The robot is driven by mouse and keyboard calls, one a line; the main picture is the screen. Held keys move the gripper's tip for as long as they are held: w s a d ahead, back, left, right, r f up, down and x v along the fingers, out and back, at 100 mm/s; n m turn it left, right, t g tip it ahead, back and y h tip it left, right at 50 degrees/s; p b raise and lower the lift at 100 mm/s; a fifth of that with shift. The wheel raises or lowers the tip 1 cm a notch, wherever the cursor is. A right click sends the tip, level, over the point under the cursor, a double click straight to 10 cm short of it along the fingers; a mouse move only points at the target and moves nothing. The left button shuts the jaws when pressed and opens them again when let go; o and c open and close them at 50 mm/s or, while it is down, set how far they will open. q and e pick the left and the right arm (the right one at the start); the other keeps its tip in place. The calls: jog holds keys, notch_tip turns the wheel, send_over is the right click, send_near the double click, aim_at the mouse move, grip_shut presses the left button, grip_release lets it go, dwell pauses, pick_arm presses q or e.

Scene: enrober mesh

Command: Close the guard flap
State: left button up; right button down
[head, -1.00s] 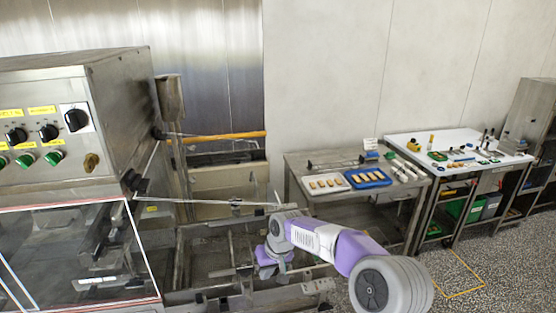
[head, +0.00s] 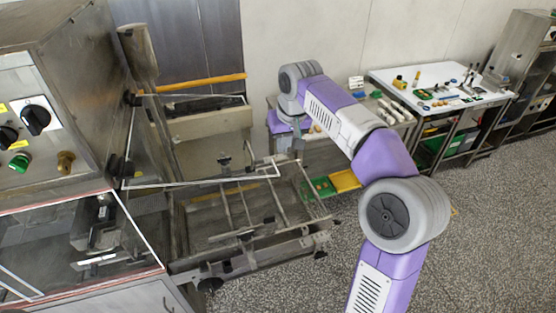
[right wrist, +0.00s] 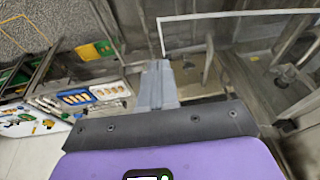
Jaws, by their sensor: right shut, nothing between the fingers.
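The guard flap (head: 205,183) is a clear panel with a pale edge. It sticks out to the right from the grey machine's side, over the mesh conveyor, and stands open. Its pale edge and free corner also show at the top of the right wrist view (right wrist: 240,15). My right gripper (head: 298,150) is shut and empty, just beyond and right of the flap's free end. In the right wrist view its fingers (right wrist: 157,68) lie close to the flap's corner; I cannot tell whether they touch. My left gripper is not in view.
The machine's control box (head: 60,75) with knobs stands at the left, above a clear red-edged cover (head: 100,240). The mesh conveyor frame (head: 245,235) lies below the flap. A white-topped table (head: 440,80) with small items stands at the back right. The right floor is open.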

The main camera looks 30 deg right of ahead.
aim_at(276, 168)
jog(key=x, duration=0.4)
jog(key=s+x, duration=0.1)
jog(key=x, duration=0.1)
jog(key=shift+a+f, duration=0.2)
jog(key=shift+a, duration=0.2)
